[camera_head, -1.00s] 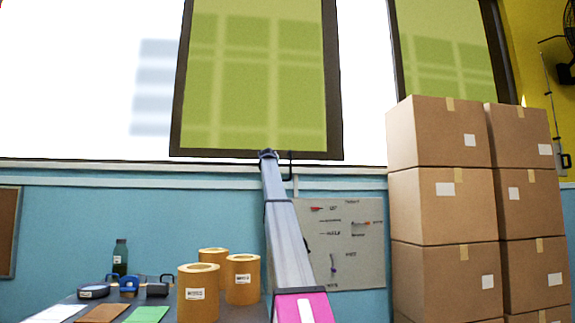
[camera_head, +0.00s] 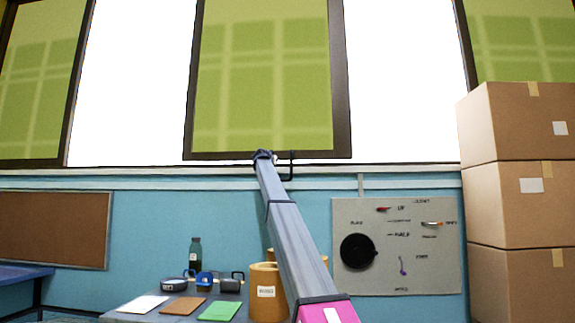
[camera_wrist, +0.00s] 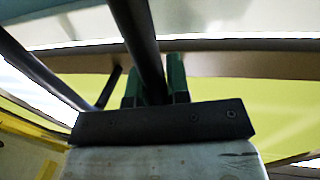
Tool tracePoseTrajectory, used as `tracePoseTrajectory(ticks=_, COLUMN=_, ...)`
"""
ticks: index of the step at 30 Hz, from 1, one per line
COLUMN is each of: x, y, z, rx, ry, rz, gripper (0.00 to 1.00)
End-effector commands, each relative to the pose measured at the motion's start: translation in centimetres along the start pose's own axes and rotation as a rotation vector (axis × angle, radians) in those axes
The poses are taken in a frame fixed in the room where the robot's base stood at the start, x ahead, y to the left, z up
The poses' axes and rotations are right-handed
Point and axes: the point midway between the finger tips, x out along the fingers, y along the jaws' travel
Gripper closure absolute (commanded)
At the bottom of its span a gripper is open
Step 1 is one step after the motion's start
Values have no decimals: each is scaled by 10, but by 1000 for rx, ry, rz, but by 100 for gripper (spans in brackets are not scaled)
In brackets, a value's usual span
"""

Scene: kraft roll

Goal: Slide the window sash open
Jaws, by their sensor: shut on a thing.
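The window sash (camera_head: 341,80) is a dark-brown frame with a yellow-green pane, in the upper middle of the head view. A dark bar handle (camera_head: 291,166) shows at its lower edge. My gripper (camera_head: 263,155) is at the sash's bottom rail, at the handle's left part. In the wrist view, the green fingers of my gripper (camera_wrist: 154,86) are shut on the dark handle bar (camera_wrist: 137,35), one on each side of it. The brown sash rail (camera_wrist: 220,63) runs across behind them. The exact contact is small and partly hidden in the head view.
Bright openings flank the sash. A table below holds rolls (camera_head: 267,295), a bottle (camera_head: 195,255) and cards. Stacked cartons (camera_head: 520,210) stand at the right. A blue table (camera_head: 20,273) is at far left.

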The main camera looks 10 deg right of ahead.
Motion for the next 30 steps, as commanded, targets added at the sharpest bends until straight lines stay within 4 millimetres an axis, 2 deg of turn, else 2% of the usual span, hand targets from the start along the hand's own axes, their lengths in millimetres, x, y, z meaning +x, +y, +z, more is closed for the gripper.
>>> tracePoseTrajectory(ticks=1, x=-2, y=-12, z=0, rx=1, ry=-2, rz=-2, gripper=100)
tracePoseTrajectory(ticks=3, x=-4, y=-23, z=0, rx=1, ry=-2, rz=-2, gripper=100)
tracePoseTrajectory(ticks=7, x=-7, y=-37, z=0, rx=1, ry=-2, rz=-1, gripper=100)
tracePoseTrajectory(ticks=12, x=-8, y=-44, z=0, rx=0, ry=-1, rz=0, gripper=100)
tracePoseTrajectory(ticks=23, x=-9, y=-47, z=0, rx=1, ry=-1, rz=-4, gripper=100)
tracePoseTrajectory(ticks=24, x=-9, y=-47, z=0, rx=1, ry=-1, rz=-4, gripper=70)
tracePoseTrajectory(ticks=25, x=-9, y=-47, z=0, rx=1, ry=-1, rz=-4, gripper=61)
tracePoseTrajectory(ticks=26, x=-9, y=-47, z=0, rx=1, ry=-1, rz=-3, gripper=58)
tracePoseTrajectory(ticks=30, x=-8, y=-45, z=0, rx=1, ry=-1, rz=-2, gripper=58)
